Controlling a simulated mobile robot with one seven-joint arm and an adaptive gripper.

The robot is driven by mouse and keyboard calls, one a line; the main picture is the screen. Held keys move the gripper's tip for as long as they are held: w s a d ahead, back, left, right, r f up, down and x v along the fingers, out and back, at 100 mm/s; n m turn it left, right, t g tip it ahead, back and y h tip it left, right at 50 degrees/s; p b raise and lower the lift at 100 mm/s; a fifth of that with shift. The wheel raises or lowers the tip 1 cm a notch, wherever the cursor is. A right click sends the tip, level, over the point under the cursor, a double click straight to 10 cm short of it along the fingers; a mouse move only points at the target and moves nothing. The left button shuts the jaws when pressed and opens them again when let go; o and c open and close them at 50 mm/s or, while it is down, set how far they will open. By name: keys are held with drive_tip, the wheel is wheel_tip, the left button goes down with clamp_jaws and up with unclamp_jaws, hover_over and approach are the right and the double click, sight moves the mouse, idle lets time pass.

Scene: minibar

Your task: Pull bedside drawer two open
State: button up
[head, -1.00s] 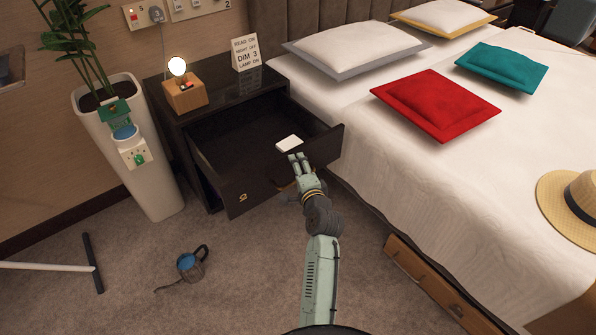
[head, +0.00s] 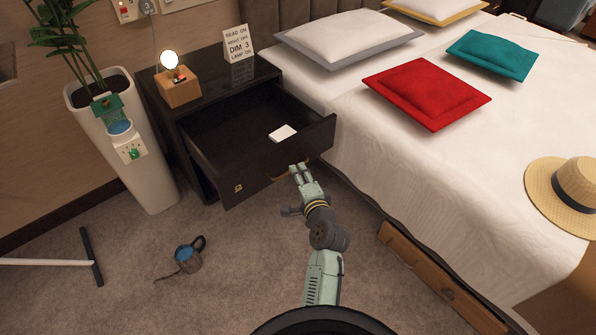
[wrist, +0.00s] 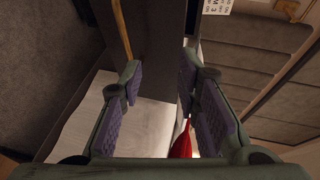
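The dark bedside drawer (head: 262,165) stands well open from the black nightstand (head: 235,80) in the head view. Its brass handle (head: 287,174) is partly hidden by my gripper. My gripper (head: 298,169) is at the front face of the drawer, by the right part of the handle. In the wrist view, the two fingers of my gripper (wrist: 160,72) are apart with nothing clearly held between them. The handle (wrist: 122,30) runs down towards the left fingertip, and the drawer front (wrist: 152,35) fills the space beyond the fingers. I cannot tell whether a finger touches the handle.
A white block (head: 283,132) lies in the drawer. A lit lamp (head: 178,90) and a sign (head: 238,43) stand on the nightstand. The bed (head: 400,160) is close on the right, a planter (head: 135,160) on the left.

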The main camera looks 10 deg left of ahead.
drive_tip(key=shift+v, duration=1.15)
drive_tip(key=shift+f+p, duration=0.1)
drive_tip(key=shift+p, duration=0.2)
